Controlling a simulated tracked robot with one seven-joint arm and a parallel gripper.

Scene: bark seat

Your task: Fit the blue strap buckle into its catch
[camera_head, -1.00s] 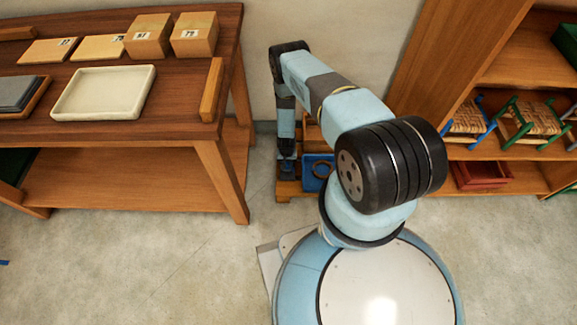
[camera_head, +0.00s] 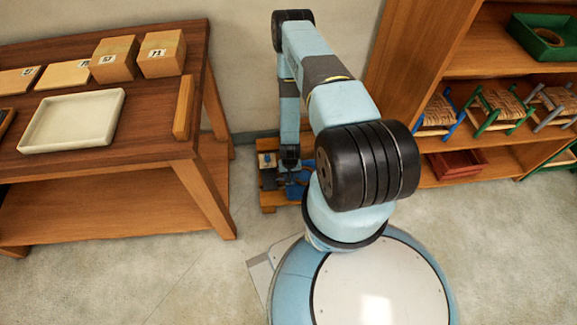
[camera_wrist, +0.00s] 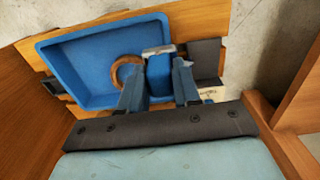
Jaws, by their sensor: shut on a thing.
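My gripper (camera_wrist: 158,84) is shut on a blue block with a pale metal end (camera_wrist: 159,69), which looks like the blue strap buckle. The block sits between the two fingers, above the right part of a blue tray (camera_wrist: 75,52). A dark flat piece (camera_wrist: 204,58) lies just right of the tray; I cannot tell whether it is the catch. In the head view my gripper (camera_head: 290,165) is low over a small wooden stand (camera_head: 268,202), and the held block is too small to make out there.
A tan ring (camera_wrist: 127,72) lies in the blue tray, left of my fingers. A cream label (camera_wrist: 213,92) is at the right. A wooden table (camera_head: 130,160) stands left, and a shelf with small woven stools (camera_head: 500,108) stands right. Floor at the front left is clear.

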